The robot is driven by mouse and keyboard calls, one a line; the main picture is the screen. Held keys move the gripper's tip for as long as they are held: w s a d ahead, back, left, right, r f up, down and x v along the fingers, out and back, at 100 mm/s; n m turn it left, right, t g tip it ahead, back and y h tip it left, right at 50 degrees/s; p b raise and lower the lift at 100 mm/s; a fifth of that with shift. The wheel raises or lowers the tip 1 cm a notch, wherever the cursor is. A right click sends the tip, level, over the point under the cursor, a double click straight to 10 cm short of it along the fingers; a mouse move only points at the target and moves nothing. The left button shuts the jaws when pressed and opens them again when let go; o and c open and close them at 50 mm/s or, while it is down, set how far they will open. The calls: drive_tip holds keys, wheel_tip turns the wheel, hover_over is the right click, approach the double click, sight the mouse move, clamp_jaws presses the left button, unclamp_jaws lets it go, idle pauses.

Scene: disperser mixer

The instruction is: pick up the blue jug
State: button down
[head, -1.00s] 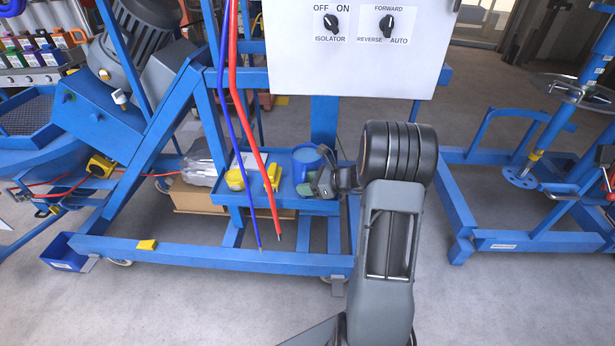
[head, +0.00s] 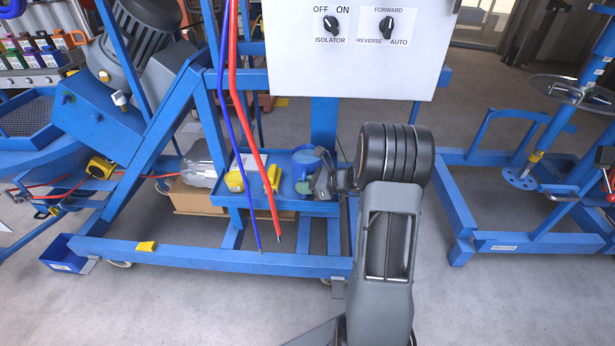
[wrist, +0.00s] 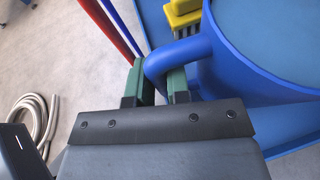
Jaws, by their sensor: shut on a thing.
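The blue jug (head: 306,156) is at the right end of the blue tray (head: 322,208) on the blue frame in the head view. In the wrist view the jug (wrist: 265,55) fills the upper right, with its handle (wrist: 165,56) pointing left. My gripper (wrist: 160,84) has green fingers, one on each side of the handle, and is shut on it. In the head view my gripper (head: 308,184) covers part of the jug's near side. I cannot tell whether the jug's base touches the tray.
Yellow tape measure (head: 235,181) and yellow brush (head: 272,178) lie left of the jug. Red cable (head: 252,120) and blue cable (head: 234,120) hang in front of the tray. The white control panel (head: 355,65) is above. A coiled hose (wrist: 36,125) lies on the floor.

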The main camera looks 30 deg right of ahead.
sight(304, 175)
drive_tip(key=shift+r, duration=0.15)
drive_tip(key=shift+r, duration=0.45)
wheel_tip(304, 175, up, 2)
drive_tip(key=shift+r+p, duration=0.1)
drive_tip(key=shift+p, duration=0.45)
drive_tip(key=s+d+r+p, duration=0.2)
drive_tip(key=s+d+r, duration=0.4)
drive_tip(key=s+r, duration=0.3)
drive_tip(key=s, duration=0.3)
drive_tip(key=shift+s+d+r+p, duration=0.2)
drive_tip(key=shift+s+r+p, duration=0.05)
drive_tip(key=shift+r+p, duration=0.15)
drive_tip(key=shift+w, duration=0.1)
idle(0.4)
